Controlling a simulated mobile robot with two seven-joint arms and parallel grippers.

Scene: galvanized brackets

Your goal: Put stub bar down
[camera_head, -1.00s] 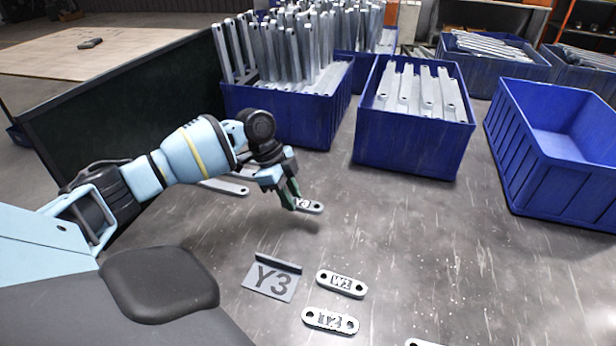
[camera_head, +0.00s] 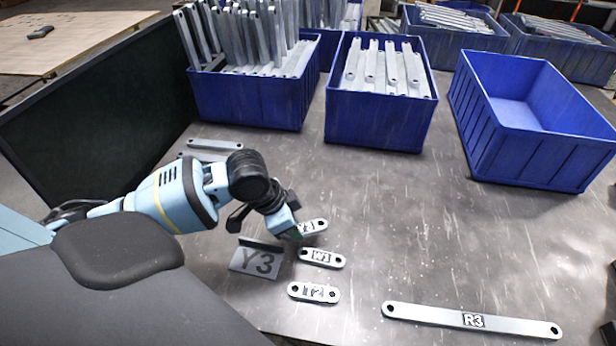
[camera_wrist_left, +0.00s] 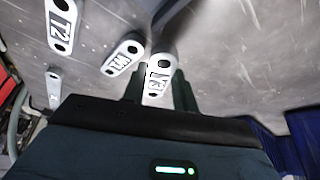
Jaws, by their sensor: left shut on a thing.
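My left gripper (camera_head: 297,230) is shut on a short pale metal stub bar (camera_head: 313,226) with rounded ends and end holes. The wrist view shows this bar (camera_wrist_left: 157,80) between the fingers, its label reading like Y3. The bar is low over the grey table, in line with two similar stub bars, W3 (camera_head: 322,258) and T2 (camera_head: 314,292), the W3 bar being nearer. I cannot tell whether the held bar touches the table. A grey sign marked Y3 (camera_head: 256,262) with a dark raised edge stands just left of them. My right gripper is not seen.
A long R3 bar (camera_head: 472,320) lies at the front right. Blue bins stand behind: one with upright bars (camera_head: 248,103), one with leaning bars (camera_head: 375,125), one empty (camera_head: 540,150). A dark panel (camera_head: 95,120) borders the left. The table's middle right is clear.

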